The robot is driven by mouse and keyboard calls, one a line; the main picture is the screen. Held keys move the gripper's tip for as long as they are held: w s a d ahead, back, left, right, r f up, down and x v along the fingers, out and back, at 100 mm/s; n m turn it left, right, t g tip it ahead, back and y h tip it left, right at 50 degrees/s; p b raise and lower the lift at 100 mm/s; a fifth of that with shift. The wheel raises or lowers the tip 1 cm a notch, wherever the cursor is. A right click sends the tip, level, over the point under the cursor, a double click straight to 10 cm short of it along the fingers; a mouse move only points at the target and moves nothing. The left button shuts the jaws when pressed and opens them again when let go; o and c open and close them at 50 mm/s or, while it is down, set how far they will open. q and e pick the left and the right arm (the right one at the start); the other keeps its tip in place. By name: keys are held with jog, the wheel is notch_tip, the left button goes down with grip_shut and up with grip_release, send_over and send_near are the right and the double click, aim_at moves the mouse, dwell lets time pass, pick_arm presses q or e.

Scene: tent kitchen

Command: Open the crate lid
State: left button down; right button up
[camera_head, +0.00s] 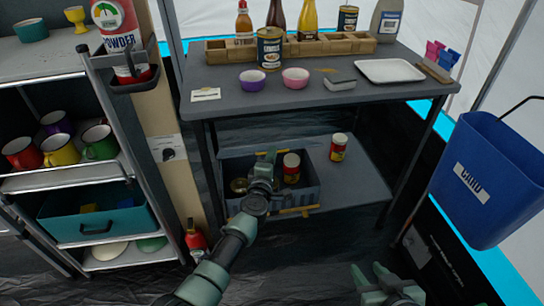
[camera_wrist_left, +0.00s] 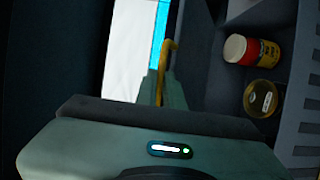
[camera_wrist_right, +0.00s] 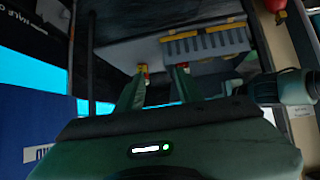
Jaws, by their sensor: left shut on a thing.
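The grey crate (camera_head: 228,168) sits on the lower shelf of the table, and its top is open to view. A red-and-yellow jar (camera_head: 291,168) and a round tin (camera_head: 239,185) show inside; the left wrist view also shows the jar (camera_wrist_left: 252,50) and the tin (camera_wrist_left: 262,98). My left gripper (camera_head: 266,158) is over the crate and shut on what seems to be its lid; the grip is mostly hidden. A yellow part (camera_wrist_left: 165,62) shows close by in the left wrist view. My right gripper (camera_wrist_right: 158,85) is open and empty, low in front of the table.
Another red-and-yellow jar (camera_head: 338,147) stands on the lower shelf (camera_head: 355,185) right of the crate. The tabletop (camera_head: 225,80) above holds bowls, bottles and a tray. A blue bin (camera_head: 495,185) hangs at the right. A shelf rack with mugs (camera_head: 60,150) stands at the left.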

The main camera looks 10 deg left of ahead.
pick_arm(q)
jog(key=shift+r, duration=0.1)
jog(key=c, duration=1.5)
grip_release()
jog(key=shift+c, duration=0.2)
jog(key=shift+s, duration=0.15)
